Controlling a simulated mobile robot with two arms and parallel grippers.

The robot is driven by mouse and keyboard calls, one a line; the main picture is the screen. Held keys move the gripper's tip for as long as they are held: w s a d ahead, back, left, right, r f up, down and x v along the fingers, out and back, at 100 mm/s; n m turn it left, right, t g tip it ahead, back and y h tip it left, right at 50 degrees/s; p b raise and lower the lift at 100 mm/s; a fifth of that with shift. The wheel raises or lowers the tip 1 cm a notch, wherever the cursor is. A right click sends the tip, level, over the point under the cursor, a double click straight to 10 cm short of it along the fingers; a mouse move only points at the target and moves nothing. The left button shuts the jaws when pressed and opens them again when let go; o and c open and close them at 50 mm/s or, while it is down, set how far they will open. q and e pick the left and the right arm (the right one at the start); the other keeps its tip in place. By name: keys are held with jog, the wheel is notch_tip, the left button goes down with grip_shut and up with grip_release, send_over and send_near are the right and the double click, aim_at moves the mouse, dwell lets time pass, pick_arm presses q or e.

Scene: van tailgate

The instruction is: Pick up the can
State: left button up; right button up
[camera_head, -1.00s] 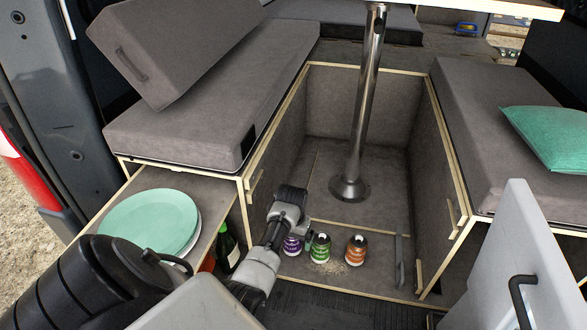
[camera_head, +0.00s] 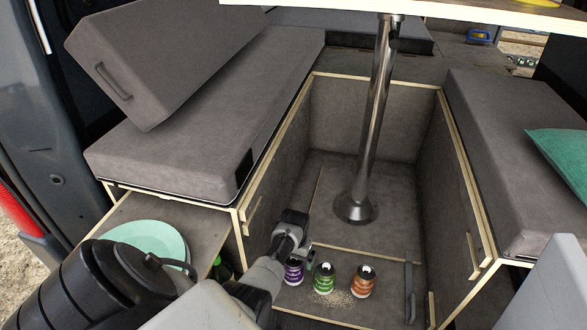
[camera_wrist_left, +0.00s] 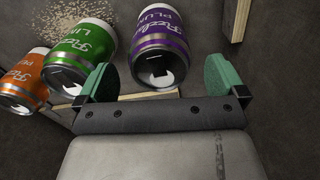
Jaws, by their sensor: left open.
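Three cans stand in a row on the carpeted footwell floor in the head view: a purple can (camera_head: 293,272) at the left, a green can (camera_head: 324,278) in the middle, an orange can (camera_head: 362,281) at the right. My left gripper (camera_head: 299,246) is over the purple can and partly hides it. In the left wrist view the gripper (camera_wrist_left: 157,78) is open, its green pads to either side of the lower part of the purple can (camera_wrist_left: 160,45). The green can (camera_wrist_left: 84,50) is beside the left pad, with the orange can (camera_wrist_left: 28,82) farther left. My right gripper is not shown.
A metal table post (camera_head: 374,130) rises behind the cans. Wooden-edged bench walls flank the footwell. Crumbs (camera_head: 322,298) lie near the green can. Plates (camera_head: 150,240) and a dark bottle (camera_head: 221,268) are at the left. The floor around the post is clear.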

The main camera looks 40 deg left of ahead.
pick_arm(q)
notch_tip(320, 180, down, 3)
jog(key=shift+s+f+b, duration=0.1)
jog(key=shift+f+b, duration=0.1)
jog(key=shift+b, duration=0.15)
jog(key=c, duration=1.2)
